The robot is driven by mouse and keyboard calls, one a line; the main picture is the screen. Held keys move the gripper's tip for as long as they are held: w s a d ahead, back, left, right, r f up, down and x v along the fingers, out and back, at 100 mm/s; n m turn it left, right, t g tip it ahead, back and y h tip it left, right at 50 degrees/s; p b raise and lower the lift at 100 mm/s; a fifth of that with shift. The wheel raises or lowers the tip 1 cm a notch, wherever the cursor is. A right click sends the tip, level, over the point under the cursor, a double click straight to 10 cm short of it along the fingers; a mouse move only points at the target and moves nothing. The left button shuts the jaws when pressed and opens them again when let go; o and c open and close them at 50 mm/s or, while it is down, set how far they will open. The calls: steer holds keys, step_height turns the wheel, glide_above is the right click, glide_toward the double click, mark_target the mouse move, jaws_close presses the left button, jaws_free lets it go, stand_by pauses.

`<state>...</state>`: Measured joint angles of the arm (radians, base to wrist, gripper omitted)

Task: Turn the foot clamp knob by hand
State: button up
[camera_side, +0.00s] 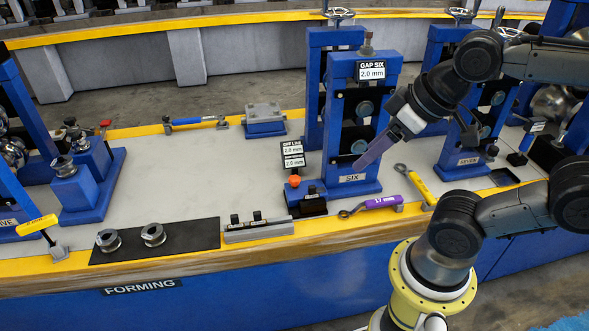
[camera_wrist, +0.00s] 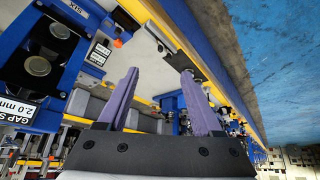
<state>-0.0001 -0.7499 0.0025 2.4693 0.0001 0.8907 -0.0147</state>
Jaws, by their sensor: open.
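An orange knob (camera_side: 294,181) sits on a small blue block left of the blue stand labelled SIX (camera_side: 352,178). I cannot tell if this is the foot clamp knob. In the wrist view a small orange spot (camera_wrist: 118,43) shows beside the SIX stand. My gripper (camera_side: 360,164) has purple fingers pointing down and left, in front of the lower part of that stand in the side view. In the wrist view my gripper (camera_wrist: 159,72) has its two fingers apart with nothing between them. It is to the right of and above the knob in the side view, not touching it.
A sign reading OFF LINE (camera_side: 292,153) stands just behind the knob. A purple-handled wrench (camera_side: 372,204) and a yellow-handled wrench (camera_side: 420,189) lie at the front. A black mat (camera_side: 190,240) holds two metal rollers. The grey bench top (camera_side: 180,185) to the left is mostly clear.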

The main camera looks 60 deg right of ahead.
steer(key=w+r, duration=0.3)
steer(key=w, duration=0.2)
steer(key=m+g, duration=0.3)
steer(key=g, duration=0.3)
glide_above(294, 179)
step_height(294, 179, down, 26)
steer(key=r, duration=0.1)
steer(key=shift+d+f, duration=0.15)
steer(key=shift+f, duration=4.2)
